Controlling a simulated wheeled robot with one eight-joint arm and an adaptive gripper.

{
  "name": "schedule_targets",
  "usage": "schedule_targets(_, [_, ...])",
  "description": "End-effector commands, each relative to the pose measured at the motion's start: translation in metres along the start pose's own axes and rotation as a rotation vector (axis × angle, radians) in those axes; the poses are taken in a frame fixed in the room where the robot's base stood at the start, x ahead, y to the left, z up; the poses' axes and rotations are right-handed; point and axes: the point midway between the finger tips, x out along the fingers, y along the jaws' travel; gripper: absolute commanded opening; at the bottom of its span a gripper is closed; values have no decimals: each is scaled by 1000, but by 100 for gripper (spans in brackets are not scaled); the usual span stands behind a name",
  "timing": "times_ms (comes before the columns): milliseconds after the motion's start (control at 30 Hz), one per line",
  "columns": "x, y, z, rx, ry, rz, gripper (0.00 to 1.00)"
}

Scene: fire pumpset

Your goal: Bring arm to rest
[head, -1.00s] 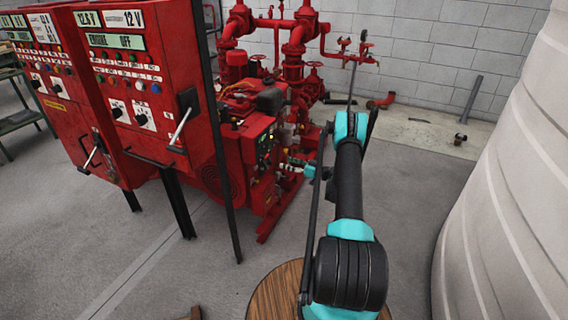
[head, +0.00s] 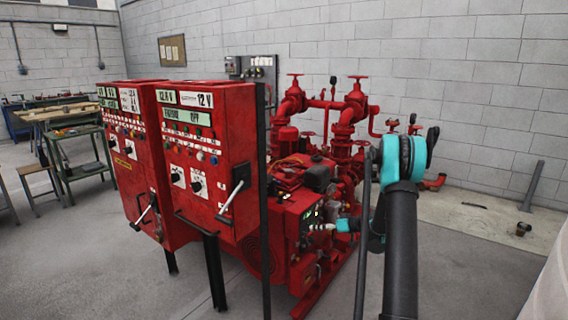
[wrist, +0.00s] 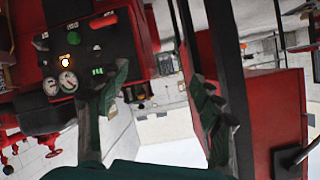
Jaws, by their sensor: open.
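My arm (head: 402,235) rises from the bottom right of the head view and bends at a teal joint. Its teal far end shows beside the red pumpset (head: 318,180), near the engine's small control panel. In the wrist view my gripper (wrist: 160,97) has its two green-padded fingers wide apart with nothing between them. The dark panel (wrist: 82,62) with two round gauges and a lit orange lamp is behind the left finger. I cannot tell how far the fingertips are from it.
Two red control cabinets (head: 218,150) stand left of the pumpset, with a dark post (head: 262,200) beside them. A cabinet side (wrist: 275,115) fills the right of the wrist view. A green table (head: 80,150) is far left. Open floor (head: 100,270) lies front left. A pale tank (head: 553,285) edges in bottom right.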

Motion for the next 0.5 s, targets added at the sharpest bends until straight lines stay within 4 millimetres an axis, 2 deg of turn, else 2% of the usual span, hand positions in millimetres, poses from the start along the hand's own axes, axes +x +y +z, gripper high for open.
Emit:
schedule_targets(33, [-6,-15,-3,15,-30,13,66])
schedule_targets(233, [-32,-66,-2,84,-149,88,66])
schedule_targets(500, [-75,-133,18,164,-286,213,66])
